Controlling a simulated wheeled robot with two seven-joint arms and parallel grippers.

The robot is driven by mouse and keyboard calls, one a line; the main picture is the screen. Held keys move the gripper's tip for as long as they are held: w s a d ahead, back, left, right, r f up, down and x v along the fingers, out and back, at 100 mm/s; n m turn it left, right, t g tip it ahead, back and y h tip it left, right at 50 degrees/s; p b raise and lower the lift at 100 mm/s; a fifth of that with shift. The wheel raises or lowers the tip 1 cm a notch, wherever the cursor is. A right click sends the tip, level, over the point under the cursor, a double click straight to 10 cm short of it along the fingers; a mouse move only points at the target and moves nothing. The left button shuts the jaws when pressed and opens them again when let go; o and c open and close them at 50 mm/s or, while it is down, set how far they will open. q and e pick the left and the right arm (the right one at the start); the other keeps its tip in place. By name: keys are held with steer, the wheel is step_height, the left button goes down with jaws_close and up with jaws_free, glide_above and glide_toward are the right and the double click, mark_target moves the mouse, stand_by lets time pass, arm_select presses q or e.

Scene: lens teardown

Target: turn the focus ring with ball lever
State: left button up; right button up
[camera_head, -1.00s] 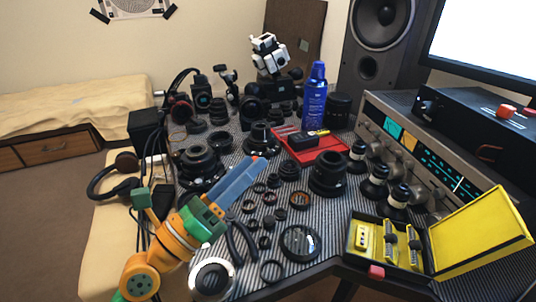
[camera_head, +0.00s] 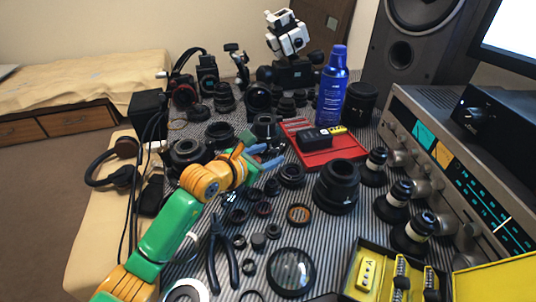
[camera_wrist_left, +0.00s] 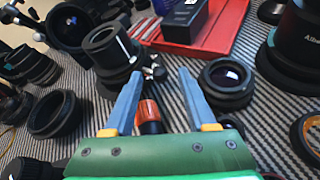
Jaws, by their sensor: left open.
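A black lens with an upright barrel (camera_wrist_left: 112,48) stands on the striped mat beyond my left gripper. In the head view its top (camera_head: 265,126) shows just past the fingers. A small shiny lever with a ball end (camera_wrist_left: 157,72) sticks out from its lower right side. My left gripper (camera_head: 275,155) is open, with its two blue fingers pointing at the lens. In the left wrist view the fingertips (camera_wrist_left: 161,74) stand to either side of the lever; I cannot tell whether they touch it. An orange-topped black piece (camera_wrist_left: 148,112) shows between the fingers. My right gripper is out of view.
A short black lens ring (camera_wrist_left: 227,80) lies right of the fingers. A red tray (camera_head: 330,157) with a black box lies behind. A large black lens (camera_head: 337,186) and a blue spray can (camera_head: 332,90) stand to the right. Pliers (camera_head: 221,258) lie in front.

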arm_select(q)
steer(key=c, duration=0.8)
jaws_close()
steer(key=shift+r, duration=0.15)
stand_by(0.5)
